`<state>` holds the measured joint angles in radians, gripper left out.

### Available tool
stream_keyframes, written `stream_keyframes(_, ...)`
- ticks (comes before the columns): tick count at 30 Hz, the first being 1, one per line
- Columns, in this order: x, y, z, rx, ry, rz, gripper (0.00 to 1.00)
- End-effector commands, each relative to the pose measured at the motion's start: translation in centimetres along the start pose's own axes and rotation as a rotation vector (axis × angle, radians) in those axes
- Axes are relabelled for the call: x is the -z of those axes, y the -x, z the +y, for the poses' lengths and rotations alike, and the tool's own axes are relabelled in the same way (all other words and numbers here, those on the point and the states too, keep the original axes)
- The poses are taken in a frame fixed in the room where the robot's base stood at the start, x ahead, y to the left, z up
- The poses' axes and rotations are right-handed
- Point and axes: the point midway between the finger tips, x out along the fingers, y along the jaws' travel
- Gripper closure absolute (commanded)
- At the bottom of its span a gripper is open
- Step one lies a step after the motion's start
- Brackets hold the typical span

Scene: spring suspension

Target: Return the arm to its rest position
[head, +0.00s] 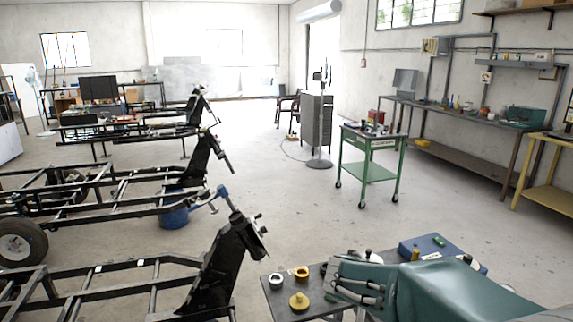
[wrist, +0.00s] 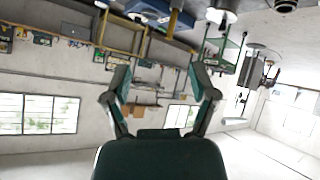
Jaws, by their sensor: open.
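In the wrist view my gripper (wrist: 162,75) is open, its two dark green fingers spread wide apart. Nothing is held between the fingers; only the distant room shows through the gap. The wrist view is upside down, with the ceiling and windows low in the picture. In the head view the teal parts of my arm (head: 445,290) fill the lower right, low over a grey worktable (head: 283,307). The exact arm pose is only partly visible.
On the worktable are a yellow knobbed part (head: 299,301), rings and a blue case (head: 428,247) close to my arm. A black frame (head: 222,262) stands left of it. A green cart (head: 370,172) stands beyond. The central floor is clear.

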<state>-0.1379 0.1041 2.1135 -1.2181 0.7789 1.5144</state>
Motion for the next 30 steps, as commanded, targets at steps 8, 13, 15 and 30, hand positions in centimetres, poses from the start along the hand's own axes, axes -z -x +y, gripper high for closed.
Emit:
stream_keyframes(8,-2.1,4.3,4.9,0.028,0.052,-0.122,0.26)
stream_keyframes(13,-3.9,6.8,7.1,0.077,0.091,-0.192,0.26)
stream_keyframes(15,-4.7,7.8,7.8,0.105,0.108,-0.218,0.26)
stream_keyframes(30,-10.9,15.2,10.7,0.403,0.244,-0.309,0.26)
